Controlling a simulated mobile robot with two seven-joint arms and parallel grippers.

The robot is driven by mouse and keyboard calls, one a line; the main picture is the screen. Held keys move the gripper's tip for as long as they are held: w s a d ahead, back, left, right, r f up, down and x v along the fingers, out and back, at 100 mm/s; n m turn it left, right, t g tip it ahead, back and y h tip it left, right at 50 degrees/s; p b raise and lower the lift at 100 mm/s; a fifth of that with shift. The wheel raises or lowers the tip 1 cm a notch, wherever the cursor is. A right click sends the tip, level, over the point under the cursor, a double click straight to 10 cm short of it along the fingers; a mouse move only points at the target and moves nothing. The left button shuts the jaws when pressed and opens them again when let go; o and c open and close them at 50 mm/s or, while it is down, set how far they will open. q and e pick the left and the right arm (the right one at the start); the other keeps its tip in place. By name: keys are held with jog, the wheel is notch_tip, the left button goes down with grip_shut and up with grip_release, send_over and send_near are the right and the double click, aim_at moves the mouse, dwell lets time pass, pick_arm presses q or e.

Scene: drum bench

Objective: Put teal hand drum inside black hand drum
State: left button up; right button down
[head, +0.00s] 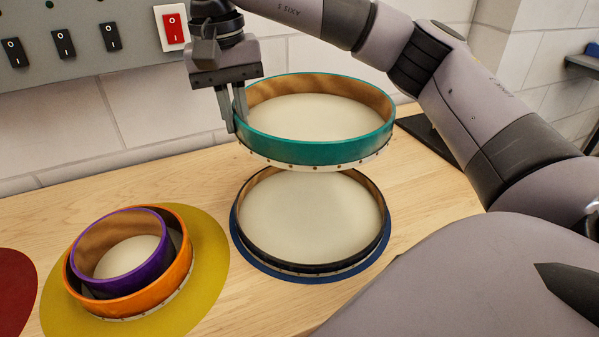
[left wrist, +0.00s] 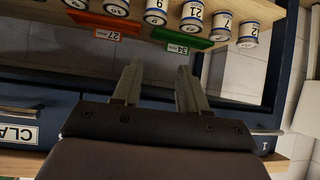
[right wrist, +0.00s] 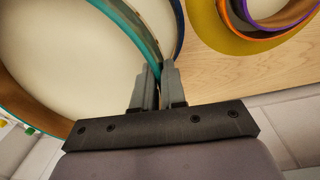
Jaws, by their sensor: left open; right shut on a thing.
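The teal hand drum (head: 320,147) is in the air above the black hand drum, its open side up and roughly level. My right gripper (head: 231,125) is shut on the left part of its rim. The teal drum (right wrist: 140,36) and the right gripper (right wrist: 158,92) also show in the right wrist view. The black hand drum (head: 312,267) lies open side up on a blue round mat (head: 262,268); the teal drum hides a little of its far edge. My left gripper (left wrist: 157,88) is open and empty in the left wrist view, away from the drums.
An orange drum (head: 128,304) with a purple drum (head: 122,282) inside it sits on a yellow mat (head: 205,265) at left. A red mat (head: 15,290) is at the far left. A switch panel (head: 85,32) is on the wall behind.

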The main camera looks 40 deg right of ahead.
notch_tip(320, 180, down, 19)
jog(key=shift+f+p, duration=0.2)
jog(key=shift+p, duration=0.15)
jog(key=shift+f+b, duration=0.3)
jog(key=c, duration=1.6)
grip_release()
jog(key=shift+f, duration=0.1)
jog(key=shift+o, duration=0.7)
